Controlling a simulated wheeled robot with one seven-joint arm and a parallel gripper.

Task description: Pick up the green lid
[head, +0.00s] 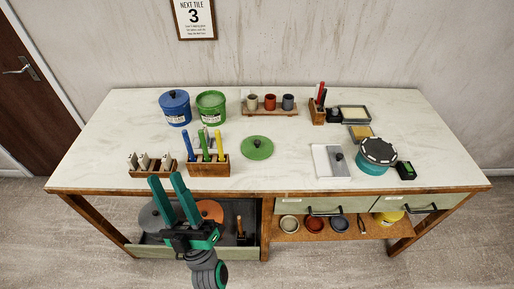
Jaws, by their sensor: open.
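The green lid (258,148) is a flat disc with a dark knob at its centre. It lies on the white worktop near the middle, apart from other things. An open green tub (211,107) with a white label stands behind it to the left. My gripper (167,180) is open, with two green fingers pointing up in the picture. It is in front of the table's front edge, to the lower left of the lid. I see nothing between the fingers.
A wooden holder (208,168) with coloured-handled tools stands left of the lid. A blue lidded tub (175,108) is at the back left. Three small cups (270,103) sit behind the lid. A white board (330,160) and teal pot (376,157) are to the right.

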